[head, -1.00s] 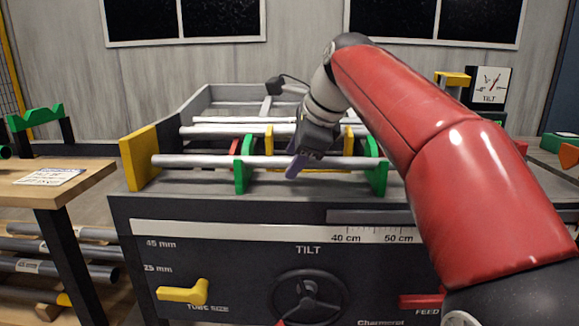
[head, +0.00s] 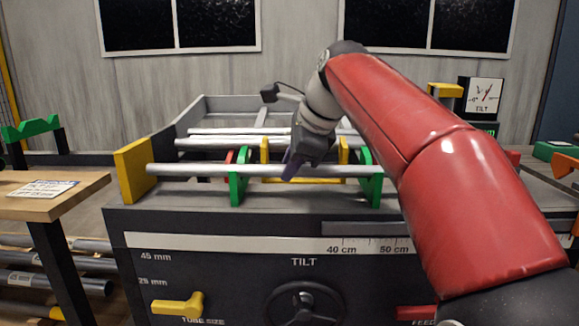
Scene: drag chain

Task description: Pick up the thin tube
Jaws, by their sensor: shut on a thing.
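My gripper (head: 290,170) comes down on this front tube between the two green supports. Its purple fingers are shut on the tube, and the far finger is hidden. Whether the tube is lifted off the supports I cannot tell. More pale tubes (head: 215,142) lie behind it on the machine.
A wooden table (head: 50,200) with a paper label stands at the left, above a rack of grey tubes (head: 60,262). The machine front has a yellow lever (head: 180,304) and a handwheel (head: 303,305). A tilt gauge (head: 486,93) stands at the back right.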

